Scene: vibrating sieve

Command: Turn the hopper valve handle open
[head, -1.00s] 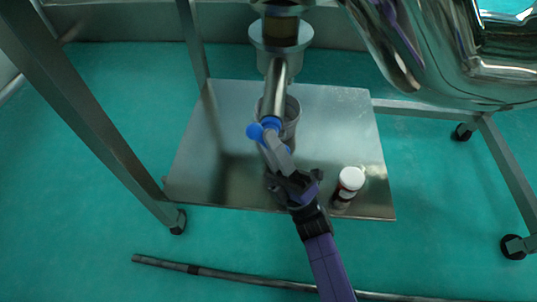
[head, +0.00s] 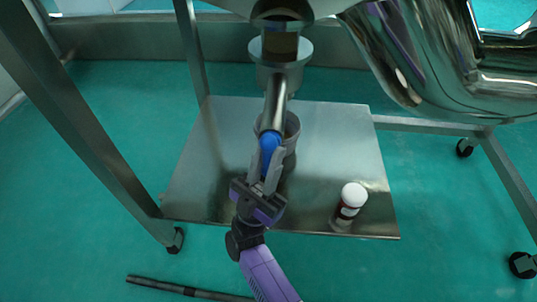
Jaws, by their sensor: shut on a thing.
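The hopper valve (head: 279,64) hangs under the metal hopper outlet in the upper middle of the head view. The fingers hide part of the handle.
A metal container (head: 291,132) stands on the steel shelf (head: 350,140) below the spout. A white-capped bottle (head: 348,206) stands near the shelf's front edge, right of my arm. Frame legs (head: 90,125) stand left and right. A dark bar (head: 190,291) lies on the green floor.

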